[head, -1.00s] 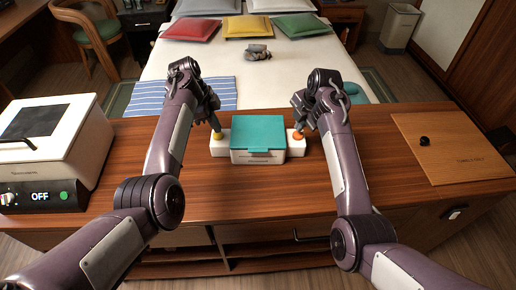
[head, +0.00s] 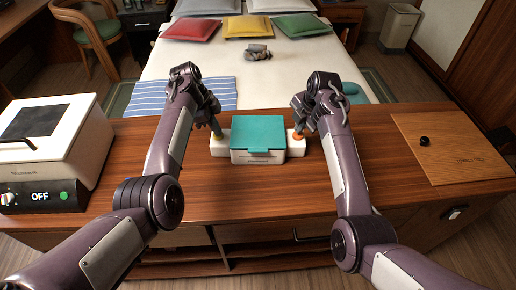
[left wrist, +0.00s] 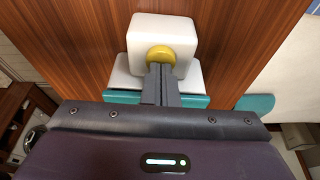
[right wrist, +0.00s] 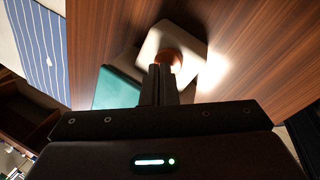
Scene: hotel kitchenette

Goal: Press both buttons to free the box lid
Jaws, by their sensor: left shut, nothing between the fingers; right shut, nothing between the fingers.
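The white box with a teal lid (head: 258,133) stands on the wooden counter, and its lid is down. A white block (head: 220,148) with a yellow button (left wrist: 161,54) is at its left side. A white block with an orange button (head: 299,138) is at its right side; the button also shows in the right wrist view (right wrist: 170,56). My left gripper (head: 217,131) is shut and empty, its fingertips at the yellow button and partly covering it. My right gripper (head: 298,130) is shut and empty, its fingertips at the orange button. Whether either button is pressed in cannot be told.
A white appliance (head: 62,135) with an "OFF" display stands at the counter's left. A wooden board (head: 455,155) with a black knob (head: 424,141) lies at the right. A bed with pillows is behind. The counter in front of the box is clear.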

